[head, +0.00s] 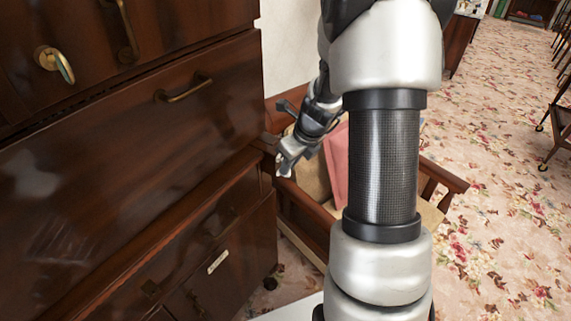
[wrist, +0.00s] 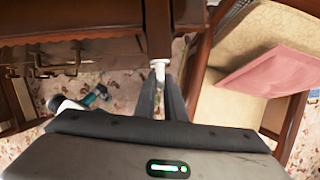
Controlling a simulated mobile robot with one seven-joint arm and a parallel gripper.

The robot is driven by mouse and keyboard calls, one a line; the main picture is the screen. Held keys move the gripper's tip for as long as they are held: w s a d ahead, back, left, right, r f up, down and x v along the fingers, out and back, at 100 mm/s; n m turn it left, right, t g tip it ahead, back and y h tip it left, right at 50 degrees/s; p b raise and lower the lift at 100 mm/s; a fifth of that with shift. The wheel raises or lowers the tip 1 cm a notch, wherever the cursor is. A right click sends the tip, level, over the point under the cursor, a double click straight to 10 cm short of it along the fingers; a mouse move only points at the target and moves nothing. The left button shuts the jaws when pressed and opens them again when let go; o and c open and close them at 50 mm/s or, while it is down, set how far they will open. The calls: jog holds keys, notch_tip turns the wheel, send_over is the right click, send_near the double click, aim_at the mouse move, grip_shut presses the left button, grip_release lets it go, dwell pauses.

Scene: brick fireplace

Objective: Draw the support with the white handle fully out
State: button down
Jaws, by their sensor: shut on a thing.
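The support is a narrow reddish-brown wooden bar (wrist: 157,28) at the top middle of the wrist view, beside the dark cabinet front. Its small white handle (wrist: 159,65) is at the bar's near end. My gripper (wrist: 160,78) has its two dark fingers close together on the white handle, one on each side. In the head view my gripper (head: 284,171) is at the right edge of the cabinet (head: 225,105); the handle is hidden there. How far the bar stands out is hard to tell.
A wooden armchair (head: 440,178) with a pink cushion (head: 337,165) stands close to the right of my gripper; the cushion also shows in the wrist view (wrist: 270,75). Brass drawer handles (head: 184,89) stick out from the cabinet. Flowered carpet (head: 490,215) is open at the right.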

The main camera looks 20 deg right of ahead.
jog(key=s+d+b, duration=0.1)
jog(key=s+d, duration=0.5)
jog(key=s, duration=0.3)
jog(key=s+d+b, duration=0.2)
jog(key=s+d, duration=0.4)
jog(key=s, duration=0.3)
jog(key=shift+s+d, duration=0.3)
jog(key=c, duration=1.9)
grip_release()
jog(key=shift+s+d, duration=0.15)
jog(key=shift+o, duration=0.2)
jog(key=shift+r, duration=0.1)
jog(key=p+v, duration=0.4)
jog(key=v, duration=1.3)
jog(key=shift+s, duration=0.15)
jog(key=shift+r, duration=0.1)
